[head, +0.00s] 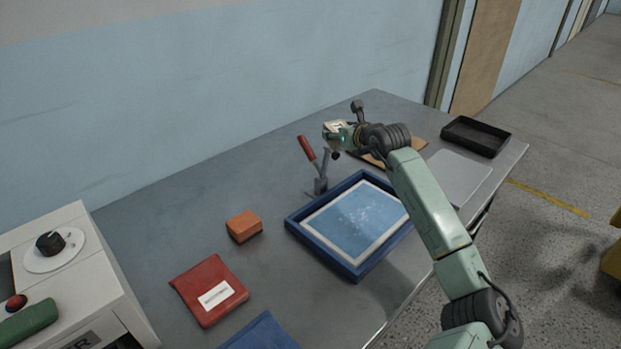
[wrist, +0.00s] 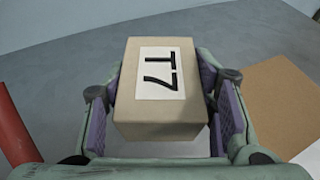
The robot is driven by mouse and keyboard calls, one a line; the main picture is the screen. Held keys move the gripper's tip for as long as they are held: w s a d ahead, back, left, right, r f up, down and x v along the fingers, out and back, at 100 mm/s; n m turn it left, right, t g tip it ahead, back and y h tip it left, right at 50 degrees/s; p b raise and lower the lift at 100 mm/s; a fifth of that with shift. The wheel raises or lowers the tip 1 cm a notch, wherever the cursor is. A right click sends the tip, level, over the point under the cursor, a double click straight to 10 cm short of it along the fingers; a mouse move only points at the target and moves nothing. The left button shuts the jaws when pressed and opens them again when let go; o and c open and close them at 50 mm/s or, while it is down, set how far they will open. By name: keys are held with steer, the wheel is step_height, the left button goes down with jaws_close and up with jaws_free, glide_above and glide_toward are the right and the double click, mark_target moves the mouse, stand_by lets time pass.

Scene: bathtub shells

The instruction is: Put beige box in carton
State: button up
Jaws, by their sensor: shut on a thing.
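The beige box (wrist: 158,95) has a white label reading T7. It sits between the purple-padded fingers of my gripper (wrist: 163,98), which is shut on it. In the head view the box (head: 334,128) is small at the end of my arm, and my gripper (head: 340,137) holds it above the back part of the table, near the red-handled lever. No open carton shows clearly. A flat brown cardboard piece (wrist: 268,108) lies right of the box in the wrist view. In the head view it (head: 415,146) is partly hidden behind my arm.
A red-handled lever clamp (head: 311,158) stands left of my gripper. A blue-framed tray (head: 347,268) lies in front. A black tray (head: 477,136) and a grey panel (head: 462,172) are at right. An orange block (head: 243,226) and red packet (head: 208,290) lie left; table between is clear.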

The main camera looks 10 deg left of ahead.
mark_target(337, 169)
step_height(337, 169, down, 8)
steer(key=shift+s+r+p, duration=0.1)
steer(key=shift+r+p, duration=0.05)
steer(key=shift+p, duration=1.1)
steer(key=shift+f, duration=0.3)
steer(key=shift+f, duration=0.25)
steer(key=o, duration=1.3)
steer(key=shift+r, duration=0.1)
